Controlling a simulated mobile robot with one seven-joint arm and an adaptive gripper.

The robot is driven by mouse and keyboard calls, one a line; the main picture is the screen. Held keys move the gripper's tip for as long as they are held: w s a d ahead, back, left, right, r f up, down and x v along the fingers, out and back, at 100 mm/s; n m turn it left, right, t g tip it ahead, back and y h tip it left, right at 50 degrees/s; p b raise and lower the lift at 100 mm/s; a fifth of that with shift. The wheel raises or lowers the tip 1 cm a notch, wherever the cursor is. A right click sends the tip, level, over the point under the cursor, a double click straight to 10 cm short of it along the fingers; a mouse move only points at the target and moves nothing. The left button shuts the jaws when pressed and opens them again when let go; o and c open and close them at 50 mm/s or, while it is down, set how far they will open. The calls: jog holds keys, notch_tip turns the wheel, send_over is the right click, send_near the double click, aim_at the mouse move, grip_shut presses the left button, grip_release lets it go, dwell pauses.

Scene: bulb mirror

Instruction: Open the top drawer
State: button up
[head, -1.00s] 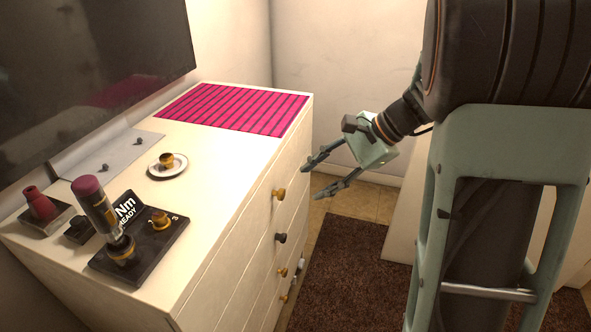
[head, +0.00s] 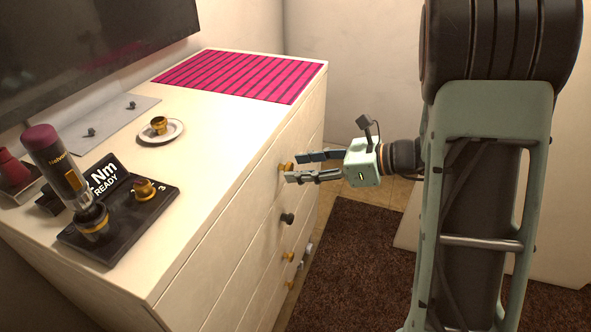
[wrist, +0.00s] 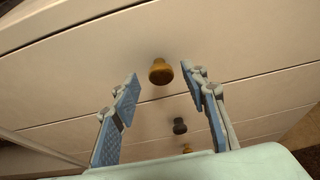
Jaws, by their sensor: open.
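The top drawer (head: 236,199) of the cream dresser is shut, and its front lies flush with the dresser face. Its brass round knob (head: 286,167) sticks out from the front. In the wrist view the knob (wrist: 160,71) sits just beyond and between my fingertips. My gripper (head: 292,167) is open, with one finger on each side of the knob's line. In the wrist view my gripper (wrist: 161,78) shows both blue-padded fingers spread, with nothing between them.
A dark knob (head: 287,218) and more brass knobs sit on the lower drawers. The dresser top holds a black stand (head: 150,213) with a tool, a saucer (head: 174,134) and a pink striped mat (head: 255,72). A dark rug (head: 350,260) covers the floor.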

jog(key=shift+x, duration=1)
jog(key=shift+c, duration=0.2)
grip_shut()
